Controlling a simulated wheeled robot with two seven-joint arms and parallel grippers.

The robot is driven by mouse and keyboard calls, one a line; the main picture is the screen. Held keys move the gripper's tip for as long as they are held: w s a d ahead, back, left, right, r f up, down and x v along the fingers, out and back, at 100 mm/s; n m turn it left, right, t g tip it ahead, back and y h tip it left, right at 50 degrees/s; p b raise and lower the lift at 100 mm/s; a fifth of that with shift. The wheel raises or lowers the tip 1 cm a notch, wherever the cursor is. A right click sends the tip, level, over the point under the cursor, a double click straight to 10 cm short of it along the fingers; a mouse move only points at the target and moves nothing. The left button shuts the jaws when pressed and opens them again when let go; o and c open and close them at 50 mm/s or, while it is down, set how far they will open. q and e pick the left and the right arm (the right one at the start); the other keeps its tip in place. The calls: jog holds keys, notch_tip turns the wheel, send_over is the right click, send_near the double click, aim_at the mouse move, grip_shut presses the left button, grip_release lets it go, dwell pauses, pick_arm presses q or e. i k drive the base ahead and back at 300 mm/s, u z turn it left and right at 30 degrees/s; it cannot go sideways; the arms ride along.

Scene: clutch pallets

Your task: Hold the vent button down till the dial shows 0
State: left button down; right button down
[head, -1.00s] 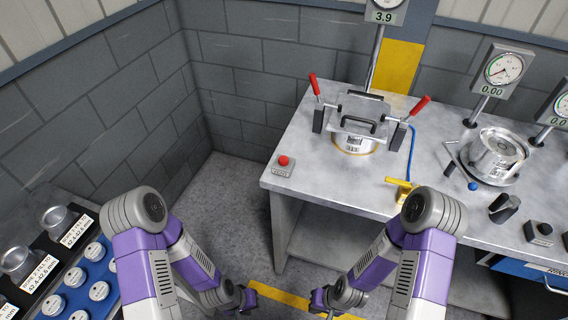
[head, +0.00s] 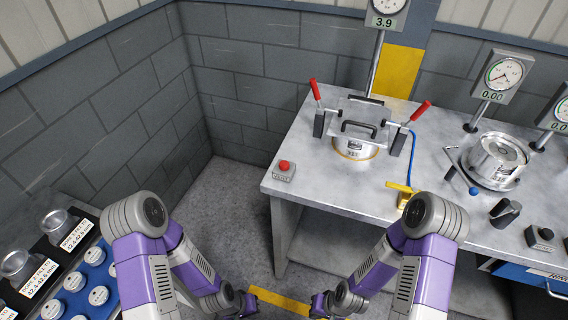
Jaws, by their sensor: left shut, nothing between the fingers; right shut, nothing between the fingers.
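The vent button (head: 284,166) is a red mushroom cap on a grey box at the left front corner of the steel bench. Nothing touches it. The dial (head: 386,14) stands on a post at the back of the bench, cut by the top edge, and its readout shows 3.9. Below it a clamped fixture (head: 355,148) with two upright red-handled clamps sits on the bench. My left gripper (head: 252,304) and my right gripper (head: 316,305) are low in front of the bench, apart from everything; both look shut and empty.
A yellow valve (head: 402,189) with a blue hose lies at the bench front. Another gauge (head: 501,75) reading 0.00 and a metal housing (head: 497,158) stand to the right. A rack of parts (head: 60,285) is at lower left. The floor between is clear.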

aim_at(284, 164)
jog(key=k, duration=1.35)
jog(key=z, duration=0.6)
jog(key=i, duration=1.75)
jog(key=u, duration=0.6)
